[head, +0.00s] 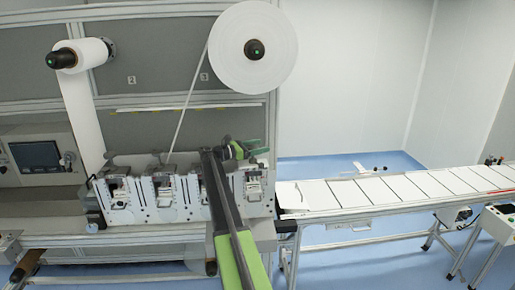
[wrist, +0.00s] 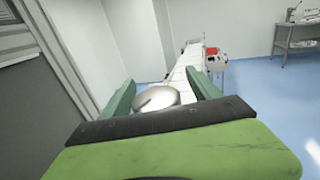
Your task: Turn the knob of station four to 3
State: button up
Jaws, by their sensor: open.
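A silver round knob (wrist: 155,99) with a raised grip bar shows in the wrist view, between the two green fingers of my gripper (wrist: 160,78). The fingers are apart and stand on either side of it; I cannot tell whether they touch it. In the head view my gripper (head: 235,149) is at the top right of the row of stations, by the rightmost station (head: 254,185). The knob is not clear there. No number marks on the knob can be read, and its lower part is hidden by my gripper's body.
A large white web roll (head: 243,75) hangs above, with its web running down to the stations. A smaller roll (head: 82,55) is at the upper left. A conveyor (head: 385,193) with white sheets runs to the right. Blue floor is open behind it.

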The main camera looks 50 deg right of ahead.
aim_at(248, 148)
jog(key=v, duration=0.7)
jog(key=shift+a, duration=0.2)
